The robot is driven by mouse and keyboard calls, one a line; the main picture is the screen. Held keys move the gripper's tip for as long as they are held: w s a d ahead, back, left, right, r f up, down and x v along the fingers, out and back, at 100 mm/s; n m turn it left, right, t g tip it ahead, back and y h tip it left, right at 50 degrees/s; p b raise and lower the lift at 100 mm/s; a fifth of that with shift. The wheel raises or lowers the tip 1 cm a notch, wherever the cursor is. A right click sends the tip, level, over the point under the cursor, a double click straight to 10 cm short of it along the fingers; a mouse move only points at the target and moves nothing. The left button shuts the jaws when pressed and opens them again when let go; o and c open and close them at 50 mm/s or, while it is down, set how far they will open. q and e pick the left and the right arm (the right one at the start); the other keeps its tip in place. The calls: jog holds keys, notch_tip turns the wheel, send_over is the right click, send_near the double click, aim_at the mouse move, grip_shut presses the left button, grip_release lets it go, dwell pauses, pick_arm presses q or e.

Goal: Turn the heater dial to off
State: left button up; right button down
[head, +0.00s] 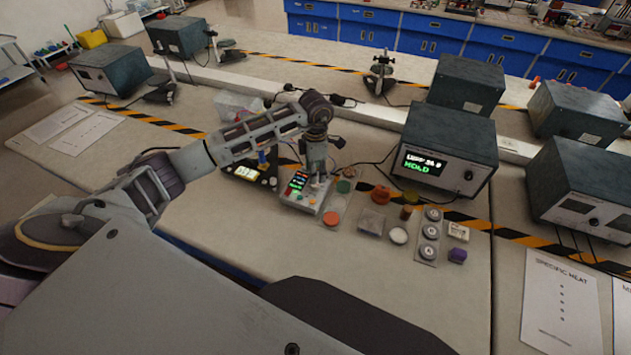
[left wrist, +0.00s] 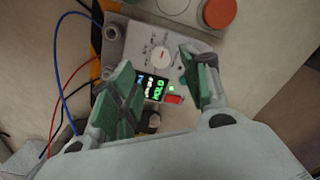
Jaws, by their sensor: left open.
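The heater unit (head: 297,203) is a small light-grey box with a lit display on the bench. Its round dial (left wrist: 161,57), whitish with a printed scale around it, shows in the left wrist view. I cannot read its setting. The heater's lit display (left wrist: 152,86), a green light (left wrist: 171,88) and a red button (left wrist: 174,99) sit below the dial there. My left gripper (head: 318,182) points down over the heater. Its green-padded fingers (left wrist: 157,60) are open, one on each side of the dial in the picture; contact cannot be told. My right gripper is not in view.
A dark meter (head: 445,150) reading HOLD stands right of the heater. A scale (head: 248,172) is close on its left. Pucks, including an orange one (head: 331,218), lie beside it. Wires run behind the heater. The bench front is clear.

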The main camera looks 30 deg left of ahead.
aim_at(315, 186)
pick_arm(q)
notch_tip(315, 186, down, 5)
jog(key=shift+f+p, duration=0.1)
jog(key=shift+p, duration=0.2)
jog(key=shift+f, duration=0.5)
grip_shut()
